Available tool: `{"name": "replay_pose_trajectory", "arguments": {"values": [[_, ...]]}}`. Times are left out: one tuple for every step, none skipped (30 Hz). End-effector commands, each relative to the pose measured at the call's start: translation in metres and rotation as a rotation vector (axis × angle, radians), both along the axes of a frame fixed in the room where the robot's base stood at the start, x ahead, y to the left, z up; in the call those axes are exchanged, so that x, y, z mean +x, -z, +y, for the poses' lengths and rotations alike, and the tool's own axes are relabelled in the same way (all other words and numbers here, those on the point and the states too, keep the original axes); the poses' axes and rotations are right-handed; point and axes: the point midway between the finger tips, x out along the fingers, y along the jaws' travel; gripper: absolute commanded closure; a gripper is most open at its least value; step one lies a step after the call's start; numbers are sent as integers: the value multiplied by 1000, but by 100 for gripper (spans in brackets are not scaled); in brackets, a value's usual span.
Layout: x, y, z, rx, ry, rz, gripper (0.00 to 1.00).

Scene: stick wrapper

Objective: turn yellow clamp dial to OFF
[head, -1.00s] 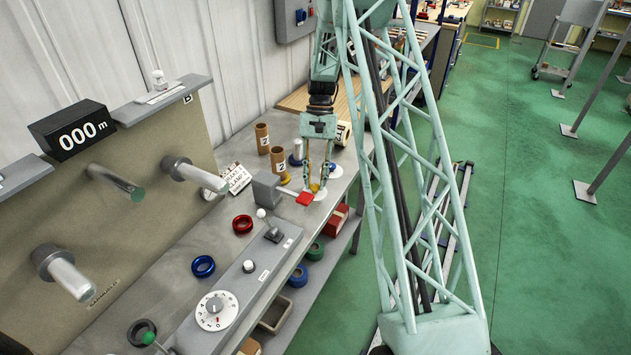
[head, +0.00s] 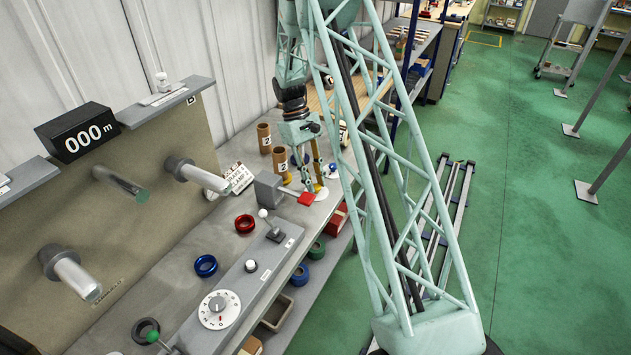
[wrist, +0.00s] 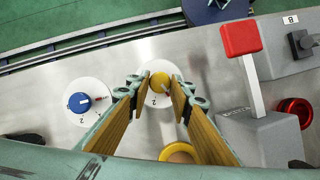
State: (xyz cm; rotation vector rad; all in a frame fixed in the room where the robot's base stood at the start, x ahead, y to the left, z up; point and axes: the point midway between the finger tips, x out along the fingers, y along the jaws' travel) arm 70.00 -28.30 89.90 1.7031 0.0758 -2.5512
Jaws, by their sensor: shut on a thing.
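The yellow clamp dial (wrist: 160,80) sits on a white round plate (wrist: 157,106) between my gripper's fingers in the wrist view. A small pale pointer shows on its top. My gripper (wrist: 158,88) is shut on the dial, its two wooden-faced fingers reaching down on either side. In the head view, my gripper (head: 311,186) stands over the bench beside the grey block with the red lever, and its fingers mostly hide the dial. A blue dial (wrist: 78,102) on its own white plate is at the left in the wrist view.
A grey block (wrist: 262,138) with a red-tipped lever (wrist: 240,38) stands close right of the gripper in the wrist view. A yellow ring (wrist: 178,153) is close below the dial there. Brown tubes (head: 280,157) stand behind the gripper in the head view.

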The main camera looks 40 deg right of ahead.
Motion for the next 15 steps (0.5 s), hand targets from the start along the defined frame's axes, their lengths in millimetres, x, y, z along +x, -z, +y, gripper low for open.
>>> {"name": "replay_pose_trajectory", "arguments": {"values": [[1, -1, 1, -1, -45, -3, 90], [1, -1, 1, -1, -73, -3, 90], [1, -1, 2, -1, -111, -2, 90], [1, -1, 2, 0, -140, -2, 90], [1, -1, 2, -1, -168, -2, 90], [1, -1, 3, 0, -207, -3, 90], [1, -1, 3, -1, -234, -3, 90], [0, -1, 3, -1, -264, -1, 90], [0, -1, 4, -1, -300, -2, 90], [0, -1, 3, -1, -331, -2, 90], [0, -1, 4, -1, -358, -3, 90], [0, -1, 4, -1, -397, -2, 90], [0, -1, 5, -1, -425, -2, 90], [0, -1, 5, -1, -454, -3, 90], [0, -1, 5, -2, -491, -2, 90]]}}
